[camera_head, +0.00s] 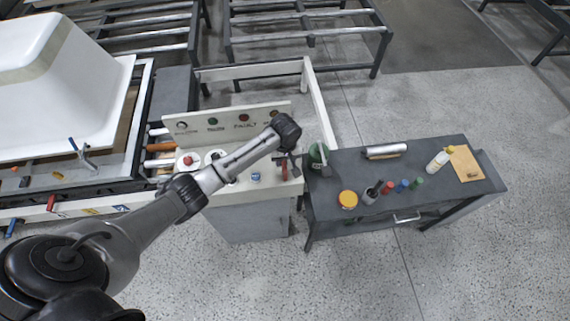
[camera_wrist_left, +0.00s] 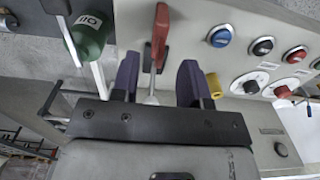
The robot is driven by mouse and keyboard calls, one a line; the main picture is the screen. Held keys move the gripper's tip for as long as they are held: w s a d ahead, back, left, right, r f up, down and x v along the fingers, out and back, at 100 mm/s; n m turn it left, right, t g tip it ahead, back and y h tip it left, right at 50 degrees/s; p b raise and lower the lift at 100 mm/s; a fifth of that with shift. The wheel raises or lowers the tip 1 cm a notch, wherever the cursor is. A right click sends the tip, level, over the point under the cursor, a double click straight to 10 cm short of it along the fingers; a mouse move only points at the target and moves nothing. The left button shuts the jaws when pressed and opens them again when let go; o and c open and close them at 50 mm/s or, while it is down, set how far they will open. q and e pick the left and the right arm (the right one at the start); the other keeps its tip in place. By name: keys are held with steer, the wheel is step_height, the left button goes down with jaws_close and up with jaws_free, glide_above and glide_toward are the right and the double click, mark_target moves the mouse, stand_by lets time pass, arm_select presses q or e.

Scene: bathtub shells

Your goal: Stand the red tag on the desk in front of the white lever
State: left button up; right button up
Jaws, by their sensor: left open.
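The red tag (camera_head: 285,171) is at the right end of the pale control desk (camera_head: 271,190), just below my left gripper (camera_head: 289,157). In the left wrist view the red tag (camera_wrist_left: 160,36) is a narrow red piece, its near end by the white lever (camera_wrist_left: 151,88). Whether tag and lever touch I cannot tell. My left gripper (camera_wrist_left: 158,83) is open, its two purple fingers either side of the lever with clear gaps. The lever is not clear in the head view. My right gripper is not in view.
A green bottle (camera_wrist_left: 88,36) stands close beside the desk's right end. A dark workbench (camera_head: 335,184) with several bottles is at the right. A white tub shell (camera_head: 50,70) is at the left.

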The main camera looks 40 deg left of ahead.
arm_select(q)
step_height(320, 180, up, 7)
steer(key=s+d+f+m+t, duration=0.1)
steer(key=s+d+f+m, duration=0.3)
steer(key=s, duration=0.4)
steer(key=s+d+f+m+t, duration=0.1)
steer(key=s+d+f+m, duration=0.2)
steer(key=s+d, duration=0.35)
steer(key=s+r+m, duration=0.2)
steer(key=s, duration=0.6)
steer(key=s+r+m+t, duration=0.1)
steer(key=s+r+m, duration=0.1)
steer(key=s, duration=0.7)
steer(key=shift+d+r+m+t, duration=0.2)
steer(key=shift+d+m+t, duration=0.1)
steer(key=shift+d+m, duration=0.15)
step_height(320, 180, up, 8)
steer(key=p, duration=0.7)
steer(key=shift+f+p, duration=0.2)
steer(key=shift+p, duration=0.1)
